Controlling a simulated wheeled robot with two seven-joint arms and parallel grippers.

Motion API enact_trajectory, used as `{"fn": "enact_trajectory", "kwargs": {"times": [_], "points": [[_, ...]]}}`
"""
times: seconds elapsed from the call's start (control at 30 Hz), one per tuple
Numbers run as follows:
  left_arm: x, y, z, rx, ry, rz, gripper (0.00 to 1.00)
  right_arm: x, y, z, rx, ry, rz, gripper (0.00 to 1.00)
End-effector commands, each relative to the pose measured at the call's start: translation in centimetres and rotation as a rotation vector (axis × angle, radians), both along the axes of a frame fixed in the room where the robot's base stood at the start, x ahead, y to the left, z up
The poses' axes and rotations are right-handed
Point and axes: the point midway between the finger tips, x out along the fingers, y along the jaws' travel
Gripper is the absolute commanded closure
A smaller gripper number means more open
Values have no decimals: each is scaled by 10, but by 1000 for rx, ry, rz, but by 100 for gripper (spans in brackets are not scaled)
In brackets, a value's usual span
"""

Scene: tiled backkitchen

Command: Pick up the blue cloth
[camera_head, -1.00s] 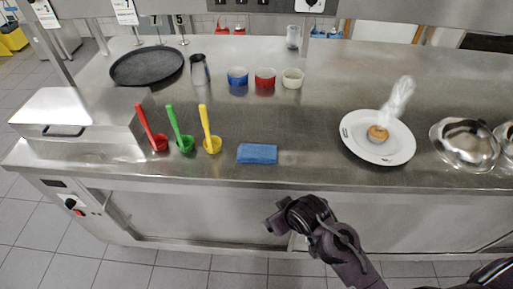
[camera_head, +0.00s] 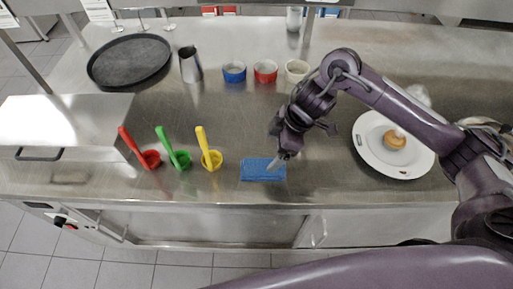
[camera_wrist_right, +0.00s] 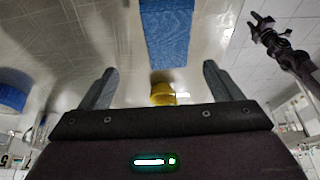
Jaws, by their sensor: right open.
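The blue cloth (camera_head: 256,171) lies flat and folded on the steel counter near its front edge. My right gripper (camera_head: 279,160) is over the right part of the cloth, pointing down, and hides a little of it. The blue cloth (camera_wrist_right: 165,35) shows beyond the fingertips there. I cannot tell the gap to the cloth. A dark jointed arm end at the upper right of the wrist view looks like my left gripper (camera_wrist_right: 262,20); its jaws are too small to read.
Yellow (camera_head: 211,160), green (camera_head: 182,160) and red (camera_head: 150,160) scoops stand left of the cloth. Blue (camera_head: 234,72), red (camera_head: 265,72) and pale (camera_head: 297,70) cups stand behind. A white plate (camera_head: 366,146) with a pastry is at right. The counter around the cloth is mostly clear.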

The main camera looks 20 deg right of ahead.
Motion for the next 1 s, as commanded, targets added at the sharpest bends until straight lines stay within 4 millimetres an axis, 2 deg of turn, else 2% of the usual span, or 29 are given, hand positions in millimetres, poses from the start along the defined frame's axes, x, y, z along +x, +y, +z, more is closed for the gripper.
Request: {"fn": "enact_trajectory", "kwargs": {"times": [0.07,0.13,0.3,0.43,0.57,0.7,0.77,0.9,1.0], "points": [[7,0,2,0,-9,0,64,-1,-2,-4,-5,13,-3,15],[2,1,3,0,-3,1,64,-1,2,-10,-3,14,-2,15],[-42,3,5,6,59,1,64,1,8,-27,-3,13,-3,15],[-62,4,13,7,90,0,64,2,13,-44,-3,14,-2,15],[-51,3,17,6,73,0,64,4,19,-63,-2,10,-1,15],[-20,1,20,2,28,0,64,5,22,-73,-4,8,-1,15],[-12,0,20,0,15,0,64,5,22,-74,-3,7,-1,15],[-13,1,20,1,17,0,64,5,22,-73,-3,7,-1,15],[-22,1,19,3,30,0,64,5,22,-73,-3,6,-1,26]]}}
